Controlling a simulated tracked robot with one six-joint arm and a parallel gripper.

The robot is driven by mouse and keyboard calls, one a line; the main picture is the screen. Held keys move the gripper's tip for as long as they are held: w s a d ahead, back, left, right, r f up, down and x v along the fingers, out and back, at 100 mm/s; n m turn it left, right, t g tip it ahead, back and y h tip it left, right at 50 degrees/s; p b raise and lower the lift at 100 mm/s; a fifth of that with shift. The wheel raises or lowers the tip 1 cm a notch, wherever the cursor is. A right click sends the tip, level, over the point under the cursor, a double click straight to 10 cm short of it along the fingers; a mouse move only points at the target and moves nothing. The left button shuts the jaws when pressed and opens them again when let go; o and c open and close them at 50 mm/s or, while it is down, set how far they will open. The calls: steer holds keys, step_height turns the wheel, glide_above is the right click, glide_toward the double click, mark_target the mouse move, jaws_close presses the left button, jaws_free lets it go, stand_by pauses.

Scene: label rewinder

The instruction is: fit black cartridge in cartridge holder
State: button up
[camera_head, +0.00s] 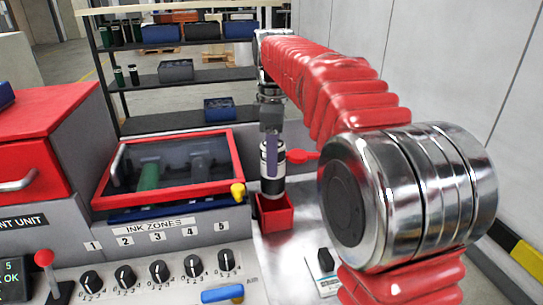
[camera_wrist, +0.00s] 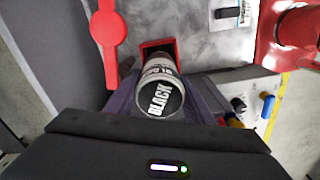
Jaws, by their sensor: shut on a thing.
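The black cartridge (camera_head: 272,165) is a cylinder with a black body and pale bands, held upright. Its end lettered BLACK (camera_wrist: 160,98) faces the camera in the wrist view. My gripper (camera_head: 270,150) is shut on it from above. The cartridge holder (camera_head: 273,213) is a red square cup on the grey machine top. The cartridge's lower end is at the holder's mouth in the head view; I cannot tell how deep it sits. In the wrist view the holder (camera_wrist: 157,46) shows just beyond the cartridge, which hides most of its opening.
A red lever (camera_head: 302,156) lies beside the cartridge. A red-framed ink zone lid (camera_head: 170,168) with a yellow knob (camera_head: 237,191) is to the left. Black dials (camera_head: 160,271) line the front panel. Shelves (camera_head: 185,75) stand behind. My red-sleeved arm covers the right side.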

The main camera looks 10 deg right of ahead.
mark_target(273, 187)
steer(key=shift+f, duration=0.1)
steer(key=shift+f, duration=4.4)
steer(key=shift+f, duration=0.25)
steer(key=o, duration=1.4)
step_height(273, 187, up, 13)
steer(key=shift+r, duration=0.3)
